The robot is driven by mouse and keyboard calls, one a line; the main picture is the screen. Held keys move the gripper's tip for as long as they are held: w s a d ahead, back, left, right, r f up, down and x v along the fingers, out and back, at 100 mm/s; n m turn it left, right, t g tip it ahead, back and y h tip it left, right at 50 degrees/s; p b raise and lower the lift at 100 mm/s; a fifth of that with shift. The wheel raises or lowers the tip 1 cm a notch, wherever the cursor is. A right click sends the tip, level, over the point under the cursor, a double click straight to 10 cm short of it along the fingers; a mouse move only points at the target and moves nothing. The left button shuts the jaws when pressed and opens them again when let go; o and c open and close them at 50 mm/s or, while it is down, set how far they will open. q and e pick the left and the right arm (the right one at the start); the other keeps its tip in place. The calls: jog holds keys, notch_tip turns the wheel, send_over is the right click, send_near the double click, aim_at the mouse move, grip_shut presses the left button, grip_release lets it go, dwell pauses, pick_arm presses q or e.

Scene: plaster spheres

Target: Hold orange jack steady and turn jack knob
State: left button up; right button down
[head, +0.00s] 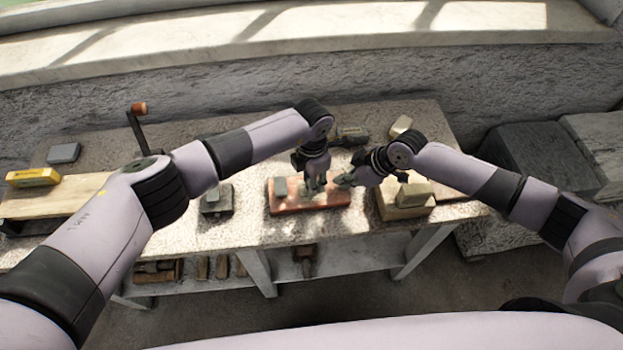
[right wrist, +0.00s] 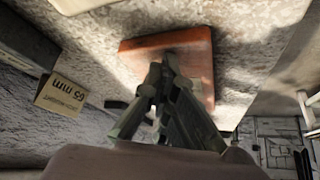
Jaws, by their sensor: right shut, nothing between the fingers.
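The orange jack (head: 281,204) lies on the pale stone worktop, near its front edge. Its flat orange body also shows in the right wrist view (right wrist: 192,45), just beyond my right fingertips. My left gripper (head: 315,186) points down over the middle of the jack and hides part of it; whether its fingers touch or grasp the jack is unclear. My right gripper (head: 344,181) comes in from the right beside the jack's far right corner. In the right wrist view its fingers (right wrist: 163,68) are shut and empty. I cannot make out the knob.
Beige blocks (head: 407,212) stand just right of the jack. A dark grey device (head: 216,201) is on its left. A yellow box (head: 33,177) and a crank with an orange grip (head: 139,108) are farther left.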

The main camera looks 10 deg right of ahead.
pick_arm(q)
jog(key=o, duration=0.4)
pick_arm(e)
jog(key=shift+s+d+f, duration=0.15)
jog(key=shift+s+f, duration=0.15)
jog(key=shift+f, duration=0.1)
pick_arm(q)
jog(key=r, duration=1.2)
jog(key=shift+s, duration=0.2)
pick_arm(e)
jog(key=shift+d, duration=0.1)
jog(key=shift+d+r, duration=0.25)
jog(key=shift+r, duration=0.4)
jog(key=shift+v, duration=1.35)
pick_arm(q)
jog(key=shift+w, duration=0.15)
pick_arm(e)
jog(key=shift+v, duration=1.55)
jog(key=shift+w+a+r, duration=0.15)
jog(key=shift+a+r, duration=0.05)
